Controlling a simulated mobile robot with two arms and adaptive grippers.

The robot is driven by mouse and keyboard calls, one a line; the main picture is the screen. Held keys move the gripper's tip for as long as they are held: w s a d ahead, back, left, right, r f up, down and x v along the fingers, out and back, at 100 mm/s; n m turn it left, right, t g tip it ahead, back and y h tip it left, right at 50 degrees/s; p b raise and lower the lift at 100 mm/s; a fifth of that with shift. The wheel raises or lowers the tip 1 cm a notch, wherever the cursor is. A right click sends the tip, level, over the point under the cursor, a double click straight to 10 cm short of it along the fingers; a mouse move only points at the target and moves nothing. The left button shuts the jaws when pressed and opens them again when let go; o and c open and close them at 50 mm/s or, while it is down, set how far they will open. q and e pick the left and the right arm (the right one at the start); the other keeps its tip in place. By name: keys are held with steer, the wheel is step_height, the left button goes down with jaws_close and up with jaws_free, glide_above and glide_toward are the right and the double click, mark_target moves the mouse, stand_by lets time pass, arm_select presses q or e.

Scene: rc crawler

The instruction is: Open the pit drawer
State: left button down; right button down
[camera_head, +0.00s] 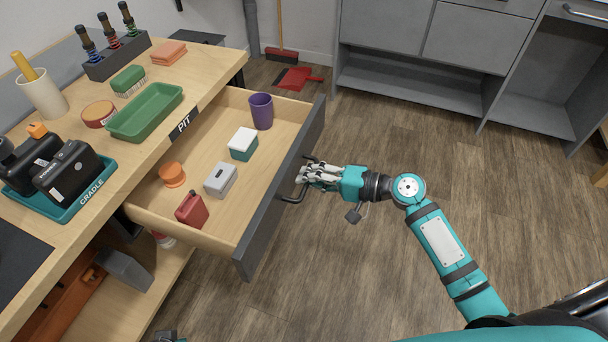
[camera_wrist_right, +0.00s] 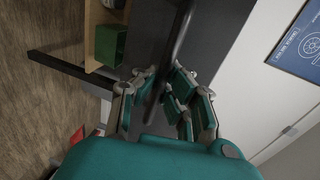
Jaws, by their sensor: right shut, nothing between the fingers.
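The pit drawer (camera_head: 278,207) stands pulled out from the wooden workbench, under the "PIT" label (camera_head: 183,124). Its dark front faces right, and its open inside shows several small items. The dark bar handle (camera_head: 291,197) is on that front. My right gripper (camera_head: 303,177) is at the handle, with its fingers shut and nothing held. In the right wrist view, the fingers (camera_wrist_right: 160,90) are close on both sides of the dark handle bar (camera_wrist_right: 177,45); contact is hard to tell. A small dark piece at the head view's bottom edge may be my left gripper (camera_head: 168,337); its state is unclear.
In the drawer are a purple cup (camera_head: 261,110), a white-and-green box (camera_head: 243,144), a grey box (camera_head: 220,179), a red can (camera_head: 191,210) and an orange round item (camera_head: 172,174). A green tray (camera_head: 145,111) is on the bench.

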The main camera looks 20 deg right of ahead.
steer(key=c, duration=1.4)
jaws_free()
steer(key=shift+d, duration=0.1)
steer(key=v, duration=1.2)
steer(key=shift+f, duration=0.1)
